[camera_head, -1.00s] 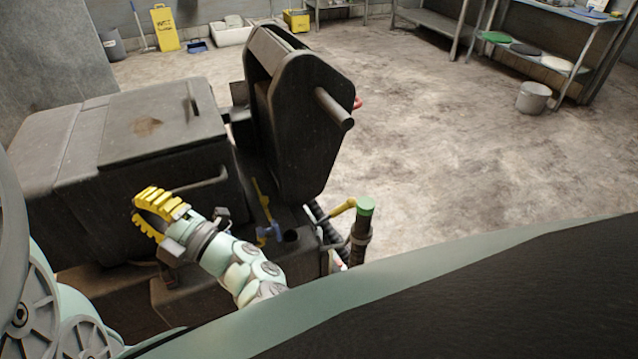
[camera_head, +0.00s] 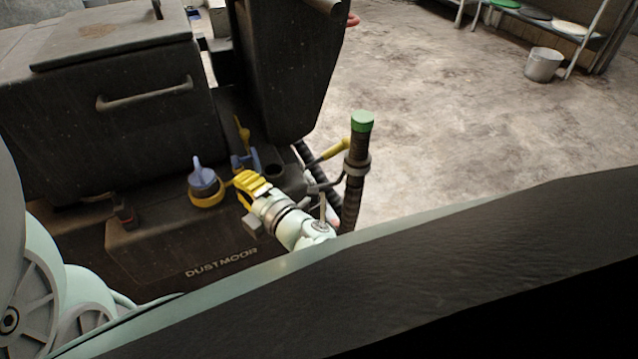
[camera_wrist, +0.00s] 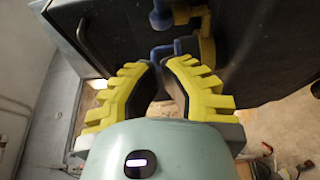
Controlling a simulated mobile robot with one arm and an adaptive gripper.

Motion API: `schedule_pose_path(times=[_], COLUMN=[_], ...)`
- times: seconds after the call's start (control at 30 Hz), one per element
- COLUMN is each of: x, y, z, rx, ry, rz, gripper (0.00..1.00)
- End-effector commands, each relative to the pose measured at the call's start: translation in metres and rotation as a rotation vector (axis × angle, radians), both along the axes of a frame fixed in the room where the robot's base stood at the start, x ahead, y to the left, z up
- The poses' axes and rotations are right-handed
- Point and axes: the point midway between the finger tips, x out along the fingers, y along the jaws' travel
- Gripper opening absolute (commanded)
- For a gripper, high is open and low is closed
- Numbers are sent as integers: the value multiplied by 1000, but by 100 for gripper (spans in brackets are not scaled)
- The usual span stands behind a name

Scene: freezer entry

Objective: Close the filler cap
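A blue cap (camera_head: 203,180) with an upright tab sits on a yellow ring on the dark machine (camera_head: 180,235). I cannot tell for certain which blue part is the filler cap. My gripper (camera_head: 242,184) has yellow ribbed fingers and is just right of the yellow ring; contact cannot be told.
A black hose with a green top (camera_head: 362,122) and a yellow-handled lever (camera_head: 335,149) stand right of my gripper. The machine's tall dark housing (camera_head: 285,70) rises behind. A bin with a bar handle (camera_head: 145,93) is at left. Open floor with a bucket (camera_head: 543,64) lies at right.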

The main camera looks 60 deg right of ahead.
Motion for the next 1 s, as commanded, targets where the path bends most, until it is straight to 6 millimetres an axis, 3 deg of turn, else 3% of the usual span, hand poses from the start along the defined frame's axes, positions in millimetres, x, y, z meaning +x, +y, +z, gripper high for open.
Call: schedule_pose_path(times=[0.2,0.4,1.0], x=[42,67,75], y=[-7,-11,-12], z=[1,0,0], rx=[-1,1,7], ry=[-3,-2,-4], rz=[3,3,4], gripper=[0,0,0])
